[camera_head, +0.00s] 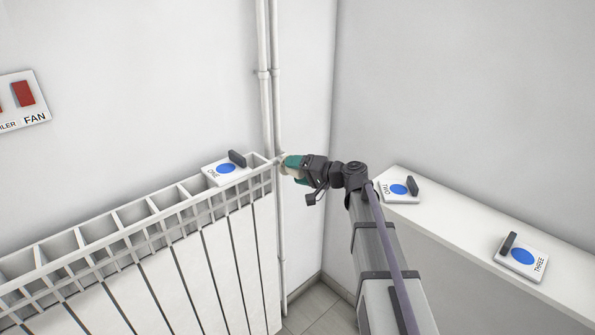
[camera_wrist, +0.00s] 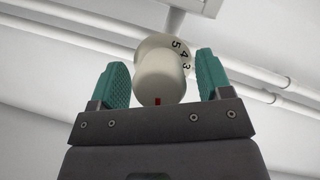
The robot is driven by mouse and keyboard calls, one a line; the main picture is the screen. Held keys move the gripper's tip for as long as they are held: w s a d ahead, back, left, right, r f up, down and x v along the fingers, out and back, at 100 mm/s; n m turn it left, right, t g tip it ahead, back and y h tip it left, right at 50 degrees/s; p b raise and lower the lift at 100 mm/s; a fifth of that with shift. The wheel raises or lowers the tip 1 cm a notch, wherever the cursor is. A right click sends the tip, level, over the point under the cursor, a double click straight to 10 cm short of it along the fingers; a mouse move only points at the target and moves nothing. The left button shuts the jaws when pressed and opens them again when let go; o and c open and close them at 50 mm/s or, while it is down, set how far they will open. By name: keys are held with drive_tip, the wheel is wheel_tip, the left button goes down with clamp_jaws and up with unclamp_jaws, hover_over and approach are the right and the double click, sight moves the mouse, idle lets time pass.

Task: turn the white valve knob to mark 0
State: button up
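The white valve knob (camera_wrist: 159,77) shows in the wrist view, with the figures 5, 4 and 3 on its collar and a small red mark at its near edge. My gripper (camera_wrist: 163,82) has its two green fingers on either side of the knob, with a gap showing on both sides. In the head view my gripper (camera_head: 284,165) is at the right end of the radiator (camera_head: 230,262), by the pipes. The knob is mostly hidden there by the fingers. Mark 0 is not visible in either view.
Two vertical pipes (camera_head: 276,110) run up the wall beside the gripper. A plate marked ONE (camera_head: 212,173) lies on the radiator top. Plates marked TWO (camera_head: 387,186) and THREE (camera_head: 535,271) lie on the white ledge (camera_head: 459,222) at right. A FAN switch panel (camera_head: 37,104) is at far left.

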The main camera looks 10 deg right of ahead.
drive_tip(key=p+v, duration=0.1)
drive_tip(key=v, duration=0.9)
drive_tip(key=shift+s+d+p, duration=0.25)
drive_tip(key=shift+d+p, duration=0.05)
drive_tip(key=shift+p, duration=0.1)
drive_tip(key=s+a+f+g+h+p, duration=0.2)
drive_tip(key=s+f+g+h, duration=0.2)
drive_tip(key=s, duration=0.3)
drive_tip(key=s+a+f+g+h+p, duration=0.1)
drive_tip(key=s+f+g+h+p, duration=0.1)
drive_tip(key=s+f+g+h, duration=0.3)
drive_tip(key=s+a+r+n+h+p, duration=0.1)
drive_tip(key=s+a+r+p, duration=0.1)
drive_tip(key=s+p, duration=0.1)
drive_tip(key=s+a+r+n+g+h+p, duration=0.1)
drive_tip(key=s+a+r+n+h+p, duration=0.1)
drive_tip(key=s, duration=0.4)
drive_tip(key=shift+s+a+r+p, duration=0.25)
drive_tip(key=shift+a+p, duration=0.15)
drive_tip(key=shift+a, duration=0.25)
